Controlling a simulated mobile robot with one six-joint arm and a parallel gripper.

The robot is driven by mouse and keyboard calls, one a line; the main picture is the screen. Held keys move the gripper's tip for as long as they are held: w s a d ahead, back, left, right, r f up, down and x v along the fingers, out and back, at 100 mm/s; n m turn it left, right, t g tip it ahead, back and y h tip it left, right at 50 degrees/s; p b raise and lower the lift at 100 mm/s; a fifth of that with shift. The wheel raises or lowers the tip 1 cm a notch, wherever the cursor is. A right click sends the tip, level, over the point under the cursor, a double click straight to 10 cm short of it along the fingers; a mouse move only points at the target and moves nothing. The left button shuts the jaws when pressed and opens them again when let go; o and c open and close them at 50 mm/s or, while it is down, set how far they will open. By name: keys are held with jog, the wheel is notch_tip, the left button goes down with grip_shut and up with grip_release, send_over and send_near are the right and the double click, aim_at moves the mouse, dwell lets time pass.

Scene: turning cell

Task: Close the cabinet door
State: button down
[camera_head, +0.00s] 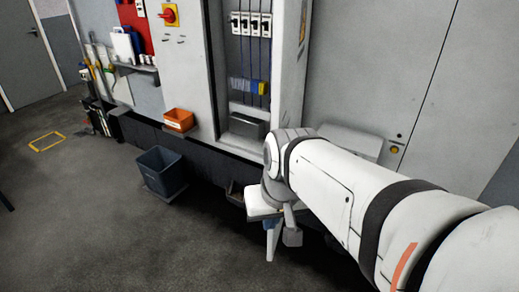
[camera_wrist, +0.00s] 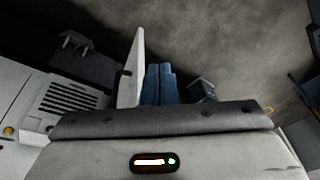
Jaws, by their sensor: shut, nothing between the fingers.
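The cabinet (camera_head: 250,60) stands open in the head view, with breakers, wiring and a yellow part showing inside. Its pale door (camera_head: 290,65) is swung out on the right side of the opening and seen nearly edge-on. In the wrist view a thin pale panel, seemingly the door (camera_wrist: 134,65), stands just left of my gripper (camera_wrist: 159,70). The two blue fingers are together with nothing between them. I cannot tell whether they touch the panel. In the head view my gripper (camera_head: 272,243) points down, low in front of the cabinet and partly hidden by my arm.
A dark blue bin (camera_head: 161,171) stands on the floor left of my gripper. An orange box (camera_head: 179,120) sits on a ledge beside the cabinet. Large grey panels (camera_head: 385,60) fill the right. Open floor lies at the front left, with a yellow marking (camera_head: 47,141).

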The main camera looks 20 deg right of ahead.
jog(key=w+d+r+m+t+y+b, duration=0.1)
jog(key=w+d+r+m+y, duration=0.2)
jog(key=d+m, duration=0.8)
jog(key=w+d+r+m+t+y, duration=0.1)
jog(key=w+d+r+m+y, duration=0.25)
jog(key=d+m, duration=0.75)
jog(key=w+a+f+m+p, duration=0.1)
jog(key=w+a+f, duration=0.5)
jog(key=a, duration=0.5)
jog(key=shift+w+f+m, duration=0.35)
jog(key=shift+f+m, duration=0.05)
jog(key=shift+f, duration=0.1)
